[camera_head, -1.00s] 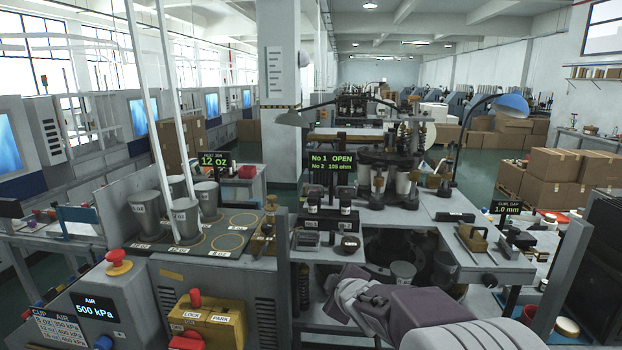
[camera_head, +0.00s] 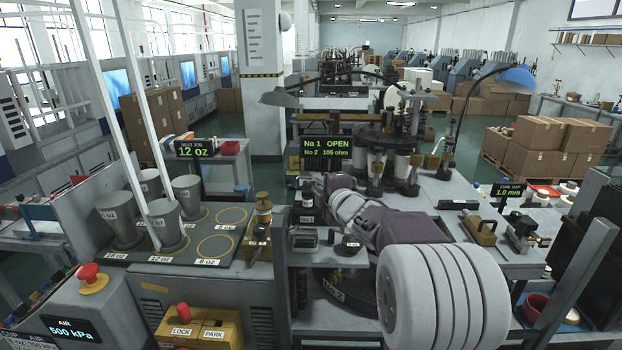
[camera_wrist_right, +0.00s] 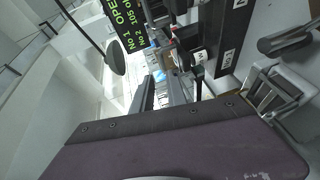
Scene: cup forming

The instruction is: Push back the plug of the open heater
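The readout (camera_head: 327,152) in the head view says No 1 OPEN and No 2 105 ohm; part of it also shows in the wrist view (camera_wrist_right: 124,22). A small dark labelled unit (camera_head: 307,194) stands under the readout; my right arm covers its neighbour. My right gripper (camera_head: 322,184) reaches in from the lower right to just below the readout. In the wrist view its two dark fingers (camera_wrist_right: 163,84) are apart with nothing seen between them. A dark part with a white label (camera_wrist_right: 199,58) is just right of the fingers. I cannot tell which part is the plug. My left gripper is out of view.
A lamp (camera_head: 282,97) hangs left of the readout. A round dark piece (camera_head: 348,245) and a small block (camera_head: 304,238) lie on the bench in front. Cups (camera_head: 165,222) stand on the dark plate at left. A brass-coloured tool (camera_head: 481,230) lies at right.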

